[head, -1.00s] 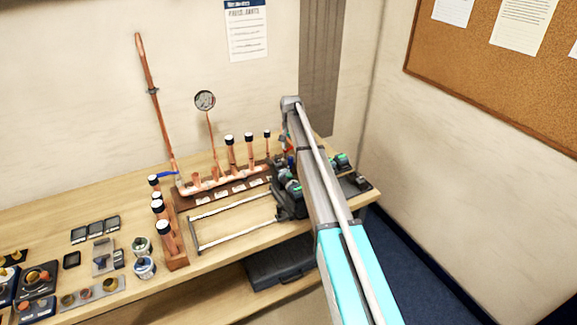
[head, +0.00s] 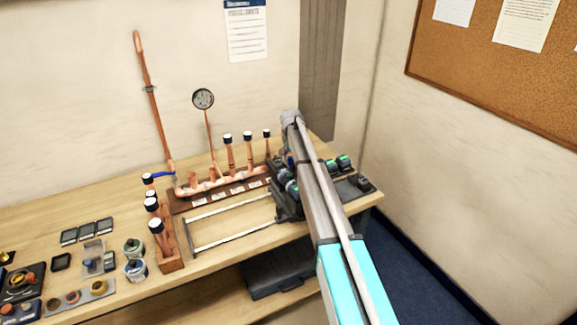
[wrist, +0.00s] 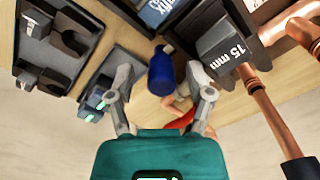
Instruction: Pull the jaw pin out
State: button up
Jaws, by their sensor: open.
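In the wrist view my gripper (wrist: 160,82) is open, with one grey finger on each side of a blue, rounded cylinder (wrist: 161,76). A black block marked "15 mm" (wrist: 226,52) is just to the right, near the right finger. A red piece (wrist: 182,122) shows low between the fingers, partly hidden. In the head view my arm hides the gripper and this spot.
The copper manifold (head: 222,182) with upright black-capped pipes and a gauge (head: 203,99) stands left of my arm. Copper pipes (wrist: 262,112) are close on the right in the wrist view. Black units with green lights (wrist: 98,104) are close on the left.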

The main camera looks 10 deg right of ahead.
jog(key=shift+f, duration=0.35)
grip_shut()
dwell(0.3)
